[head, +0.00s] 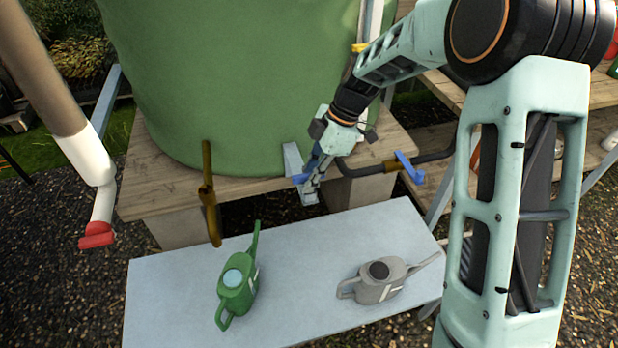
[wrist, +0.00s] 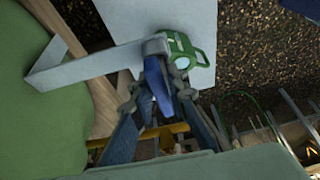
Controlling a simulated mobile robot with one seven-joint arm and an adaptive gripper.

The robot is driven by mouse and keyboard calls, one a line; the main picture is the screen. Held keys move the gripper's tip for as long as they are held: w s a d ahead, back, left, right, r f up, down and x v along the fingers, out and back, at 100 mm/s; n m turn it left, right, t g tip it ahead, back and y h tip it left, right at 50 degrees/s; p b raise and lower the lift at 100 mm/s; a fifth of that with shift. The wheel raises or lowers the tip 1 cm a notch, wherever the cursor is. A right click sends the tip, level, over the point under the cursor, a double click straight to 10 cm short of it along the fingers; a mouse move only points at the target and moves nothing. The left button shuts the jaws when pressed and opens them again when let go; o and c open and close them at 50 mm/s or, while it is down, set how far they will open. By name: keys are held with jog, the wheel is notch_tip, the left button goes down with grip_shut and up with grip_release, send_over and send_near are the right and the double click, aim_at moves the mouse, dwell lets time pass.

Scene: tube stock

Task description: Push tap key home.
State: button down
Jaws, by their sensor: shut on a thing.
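My gripper (head: 309,190) is low at the front of the green tank (head: 230,90), above the back edge of the grey bench. It is shut on a blue piece, which I take as the tap key (head: 300,179). In the wrist view the blue key (wrist: 156,80) stands between the fingers (wrist: 157,88). A grey bracket (head: 292,158) is right beside the key; in the wrist view its pale strip (wrist: 85,66) runs up to the key's end. I cannot tell whether they touch or how deep the key sits.
A dark pipe with a blue lever (head: 409,167) is close on the right. A green watering can (head: 238,283) and a grey one (head: 379,284) stand on the bench (head: 300,255). A white downpipe (head: 88,158) is far left.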

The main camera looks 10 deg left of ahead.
jog(key=shift+f+b, duration=0.3)
jog(key=shift+f, duration=0.1)
jog(key=shift+s+d+f, duration=0.2)
dwell(1.6)
jog(key=c, duration=1.8)
grip_release()
jog(key=shift+w, duration=0.1)
jog(key=shift+r, duration=0.1)
jog(key=shift+w+r, duration=0.15)
jog(key=shift+r, duration=0.1)
jog(key=v, duration=1.1)
jog(key=shift+r, duration=0.25)
